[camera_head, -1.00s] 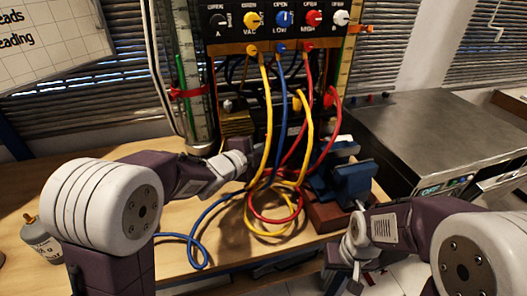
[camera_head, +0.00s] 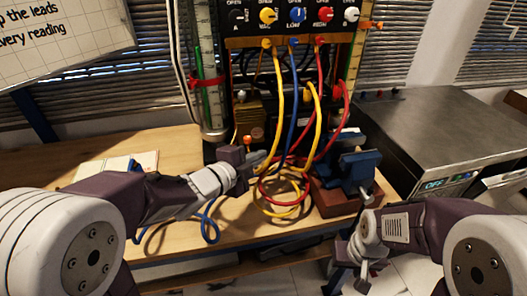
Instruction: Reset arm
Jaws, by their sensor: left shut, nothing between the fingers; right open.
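My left arm reaches in from the left over the bench. Its gripper (camera_head: 258,159) is shut and empty, just left of the hanging coloured leads and in front of the gauge rig. My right gripper (camera_head: 362,272) is low at the right, in front of the bench edge and below the blue vise. It is open and holds nothing; its fingers are small and partly hard to make out. The gauge rig's panel (camera_head: 292,20) carries a row of coloured knobs. Yellow (camera_head: 279,85), blue (camera_head: 292,110) and red (camera_head: 321,90) leads hang from it and loop on the bench.
A blue vise (camera_head: 357,170) on a red-brown block (camera_head: 335,200) stands right of the leads. A grey metal-topped unit (camera_head: 440,130) is at the right. An open booklet (camera_head: 118,168) lies on the wooden bench (camera_head: 60,165) at the left. A clear tube column (camera_head: 212,100) stands behind my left gripper.

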